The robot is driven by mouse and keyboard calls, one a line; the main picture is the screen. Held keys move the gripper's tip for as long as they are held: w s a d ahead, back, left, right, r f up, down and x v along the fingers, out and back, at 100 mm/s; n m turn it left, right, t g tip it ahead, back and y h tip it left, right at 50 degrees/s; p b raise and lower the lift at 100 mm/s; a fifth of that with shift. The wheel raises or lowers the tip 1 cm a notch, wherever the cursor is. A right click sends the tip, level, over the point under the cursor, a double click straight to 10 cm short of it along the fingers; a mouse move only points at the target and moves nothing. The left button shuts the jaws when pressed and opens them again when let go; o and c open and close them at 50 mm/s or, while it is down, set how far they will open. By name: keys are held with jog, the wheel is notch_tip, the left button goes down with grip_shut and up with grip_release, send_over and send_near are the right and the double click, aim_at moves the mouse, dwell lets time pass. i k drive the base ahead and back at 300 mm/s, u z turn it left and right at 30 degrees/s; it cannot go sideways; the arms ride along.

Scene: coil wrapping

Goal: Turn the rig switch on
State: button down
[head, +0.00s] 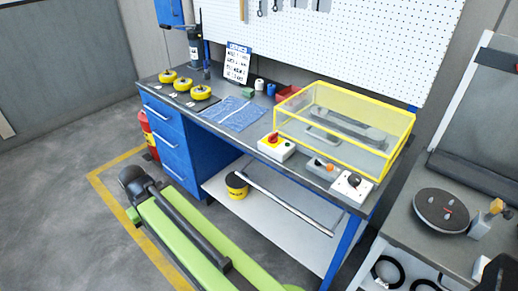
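Three control units stand along the front edge of the blue workbench (155,95), and I cannot tell from labels which one is the rig switch. A white box with a red rotary knob on a yellow plate (276,147) is at the left. A smaller grey unit with an orange part (322,168) is in the middle. A white box with a black rotary knob (351,187) is at the right, near the bench corner. The knob settings are too small to read. Green and black parts, apparently mine, are at the lower left; no gripper fingers can be made out.
A yellow-framed clear enclosure (345,125) stands right behind the switches. Yellow rolls (200,92) and a blue cloth (233,113) lie on the bench. A side table (425,245) with a dark round disc (441,210) is at right. Open floor (60,210) is at left.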

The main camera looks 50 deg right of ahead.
aim_at(273, 138)
jog(key=u, duration=0.95)
jog(key=i, duration=1.85)
jog(key=z, duration=5.05)
jog(key=i, duration=0.15)
jog(key=u, duration=1.35)
jog(key=k, duration=0.6)
jog(key=u, duration=0.1)
jog(key=i, duration=0.35)
jog(key=z, duration=0.35)
